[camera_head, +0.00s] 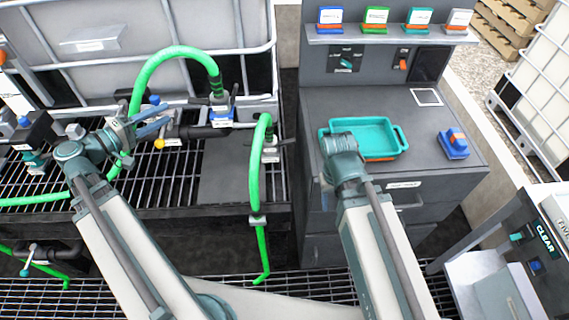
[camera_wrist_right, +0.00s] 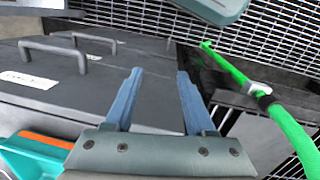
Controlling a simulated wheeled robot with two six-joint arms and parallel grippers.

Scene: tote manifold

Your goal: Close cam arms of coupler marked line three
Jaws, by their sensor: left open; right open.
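Two hose couplers stand on the manifold in the head view: one with a blue base (camera_head: 221,115) at the end of the arched green hose, and one with a grey body (camera_head: 270,150) to its right with a dark lever out to the side. Their markings are too small to read, so I cannot tell which is line three. My left gripper (camera_head: 158,124) is open, left of the blue-based coupler, its blue fingers over the pipework.
The teal tray (camera_head: 390,132) sits on a dark cabinet (camera_head: 315,108). A blue block with an orange top (camera_head: 454,144) lies to its right. Coloured boxes (camera_head: 376,17) line the shelf behind. Green hose (camera_head: 254,185) hangs between my arms.

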